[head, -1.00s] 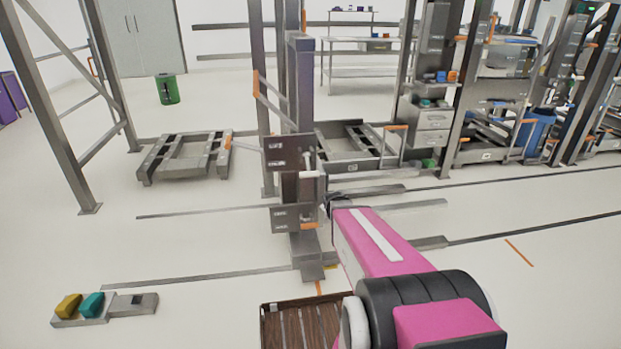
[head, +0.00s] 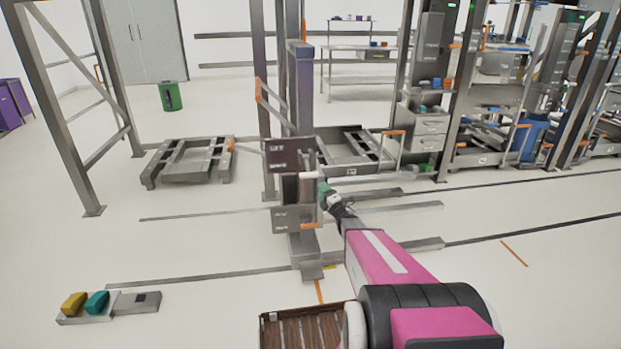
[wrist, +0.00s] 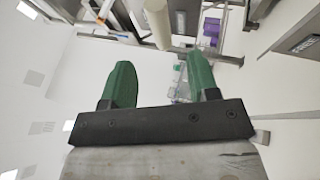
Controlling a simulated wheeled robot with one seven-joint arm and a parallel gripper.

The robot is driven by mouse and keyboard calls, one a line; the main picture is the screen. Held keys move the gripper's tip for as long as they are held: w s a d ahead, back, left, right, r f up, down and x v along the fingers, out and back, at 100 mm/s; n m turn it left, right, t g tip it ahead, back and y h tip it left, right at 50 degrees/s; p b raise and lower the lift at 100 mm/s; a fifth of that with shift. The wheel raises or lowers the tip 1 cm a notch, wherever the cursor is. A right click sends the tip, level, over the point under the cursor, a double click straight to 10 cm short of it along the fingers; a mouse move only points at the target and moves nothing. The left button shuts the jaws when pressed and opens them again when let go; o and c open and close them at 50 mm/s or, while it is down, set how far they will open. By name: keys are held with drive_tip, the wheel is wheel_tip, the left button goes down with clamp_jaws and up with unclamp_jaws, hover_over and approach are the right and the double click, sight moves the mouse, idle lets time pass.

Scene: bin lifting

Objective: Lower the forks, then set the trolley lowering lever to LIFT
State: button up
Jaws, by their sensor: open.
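The trolley's grey mast (head: 300,90) stands left of my arm. An upper dark plate (head: 290,153) on it has white lettering too small to read surely; a lower plate (head: 293,218) sits beneath. A pale, rod-like handle (head: 318,176) projects by the upper plate. My gripper (head: 323,190), with green fingers, is just below and right of this handle. In the wrist view my gripper (wrist: 160,82) is open and empty, with a pale cylinder (wrist: 158,22) ahead of the gap, apart from the fingers. Long grey beams (head: 405,214) extend right near floor level; I cannot tell whether they are the forks.
A thin lever with an orange tip (head: 231,146) reaches left from the mast. A low grey frame (head: 190,160) stands behind left. A floor unit with yellow and teal blocks (head: 97,302) lies front left. A brown slatted crate (head: 305,328) is in front. Steel racks fill the right.

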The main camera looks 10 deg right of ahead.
sight(310, 174)
drive_tip(key=x, duration=1)
drive_tip(key=shift+w, duration=0.15)
clamp_jaws()
